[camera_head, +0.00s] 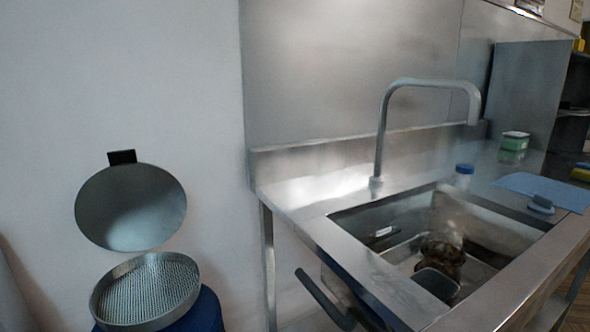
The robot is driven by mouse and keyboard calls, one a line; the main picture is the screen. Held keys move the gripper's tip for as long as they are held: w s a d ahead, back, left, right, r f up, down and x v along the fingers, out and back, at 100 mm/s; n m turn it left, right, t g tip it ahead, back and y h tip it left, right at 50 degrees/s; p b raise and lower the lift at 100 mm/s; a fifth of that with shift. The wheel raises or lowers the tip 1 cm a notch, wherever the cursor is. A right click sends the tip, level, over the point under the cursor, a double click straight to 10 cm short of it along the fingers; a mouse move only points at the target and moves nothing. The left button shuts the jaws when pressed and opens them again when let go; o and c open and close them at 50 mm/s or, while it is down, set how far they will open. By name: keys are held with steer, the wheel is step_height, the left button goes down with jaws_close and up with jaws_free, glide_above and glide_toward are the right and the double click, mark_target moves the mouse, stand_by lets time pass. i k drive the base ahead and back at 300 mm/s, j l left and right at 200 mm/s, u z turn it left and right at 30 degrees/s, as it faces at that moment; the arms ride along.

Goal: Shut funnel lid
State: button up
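The funnel lid (131,207) is a round grey metal disc at the left of the head view. It stands raised and tilted back above the funnel, with a small black tab (122,157) at its top edge. The funnel (146,291) below it is a round metal pan with a rim and a perforated mesh floor. It sits on a blue drum (207,313), cut off by the lower picture edge. The lid is apart from the funnel's front rim, and the mesh is uncovered. My gripper is not in view.
A steel sink counter (300,195) stands to the right, with a tall faucet (382,130) and several items in its basin. A dark bar (322,299) sticks out below the counter's left front. A plain white wall is behind the funnel.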

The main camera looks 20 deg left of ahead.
mark_target(129, 205)
steer(key=k+u, duration=0.1)
steer(key=u, duration=0.3)
steer(key=k+j+u, duration=0.1)
steer(key=u, duration=0.25)
steer(key=j+u, duration=0.2)
steer(key=u, duration=0.55)
steer(key=i+j, duration=0.15)
steer(key=i, duration=0.15)
